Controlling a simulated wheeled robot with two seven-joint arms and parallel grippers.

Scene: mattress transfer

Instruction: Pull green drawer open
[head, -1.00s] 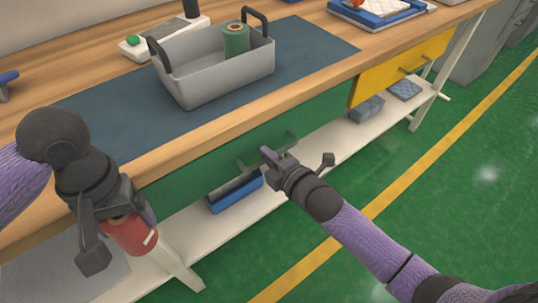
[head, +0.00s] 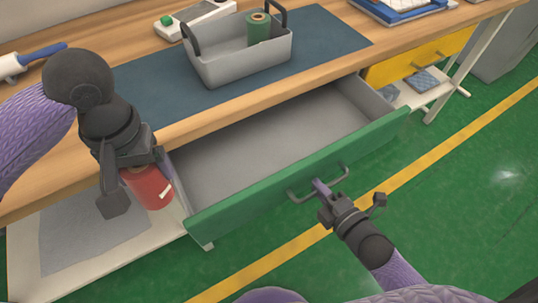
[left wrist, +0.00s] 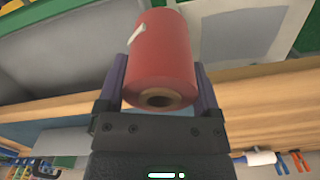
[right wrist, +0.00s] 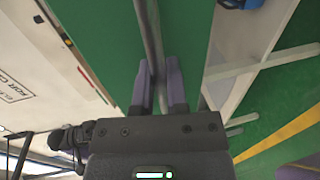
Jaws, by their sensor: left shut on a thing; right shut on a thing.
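The green drawer (head: 290,177) stands open under the workbench, and its grey inside is bare. Its grey bar handle (head: 343,177) is on the green front. My right gripper (head: 322,188) is shut on that handle; in the right wrist view the handle bar (right wrist: 152,45) runs between the two fingers (right wrist: 158,88). My left gripper (head: 138,172) is shut on a red spool (head: 150,187) near the left end of the drawer. The left wrist view shows the spool (left wrist: 160,55) between the fingers, with its hollow core facing the camera.
On the bench (head: 120,25), a grey tote (head: 240,60) holding a green spool (head: 258,30) stands on a dark mat (head: 330,35). A yellow drawer (head: 415,60) is at the right. A lower shelf (head: 25,260) is beneath. Green floor lies in front.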

